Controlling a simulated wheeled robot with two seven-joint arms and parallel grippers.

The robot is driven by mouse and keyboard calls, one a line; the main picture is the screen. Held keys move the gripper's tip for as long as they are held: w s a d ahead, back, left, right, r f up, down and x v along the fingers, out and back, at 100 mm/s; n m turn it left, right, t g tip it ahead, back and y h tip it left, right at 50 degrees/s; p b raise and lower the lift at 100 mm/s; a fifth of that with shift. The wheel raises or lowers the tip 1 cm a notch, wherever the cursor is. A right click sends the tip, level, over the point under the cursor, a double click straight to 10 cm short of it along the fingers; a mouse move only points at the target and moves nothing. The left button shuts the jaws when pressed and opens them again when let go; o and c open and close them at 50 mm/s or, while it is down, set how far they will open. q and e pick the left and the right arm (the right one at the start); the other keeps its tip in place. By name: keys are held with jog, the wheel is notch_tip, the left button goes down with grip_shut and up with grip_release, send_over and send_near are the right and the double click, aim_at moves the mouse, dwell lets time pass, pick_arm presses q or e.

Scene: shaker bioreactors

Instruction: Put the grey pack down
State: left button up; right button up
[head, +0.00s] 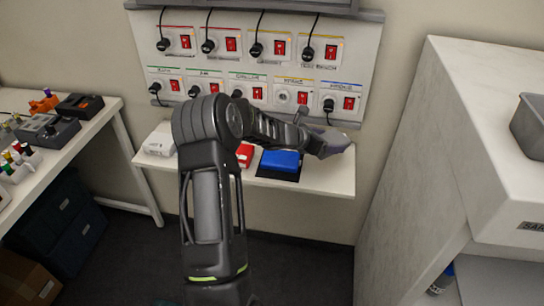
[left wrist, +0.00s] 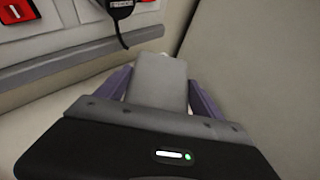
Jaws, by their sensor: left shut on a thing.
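The grey pack (left wrist: 160,82) is a smooth, flat, light grey block in the left wrist view. It sits between the two purple fingers of my left gripper (left wrist: 160,92), which is shut on it. In the head view my left gripper (head: 338,144) reaches over the right part of the white shelf (head: 325,181), right of the blue pack. I cannot make out the grey pack clearly there, nor tell whether it touches the shelf. My right gripper is in neither view.
On the shelf are a white pack (head: 160,140), a red pack (head: 245,155) and a blue pack (head: 281,160) on a dark base. A panel of sockets and red switches (head: 255,50) hangs above. The shelf's right end looks bare. A tall white cabinet (head: 410,170) stands at right.

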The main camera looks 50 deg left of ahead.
pick_arm(q)
send_over(324, 169)
jog(key=shift+f+p, duration=0.4)
jog(key=shift+f, duration=2.45)
notch_tip(324, 169, down, 4)
jog(key=shift+r+p, duration=0.1)
jog(key=shift+p, duration=0.4)
jog(key=shift+f, duration=0.2)
jog(key=shift+f+b, duration=0.15)
jog(key=shift+b, duration=0.15)
jog(key=o, duration=1.7)
jog(key=shift+s, duration=0.1)
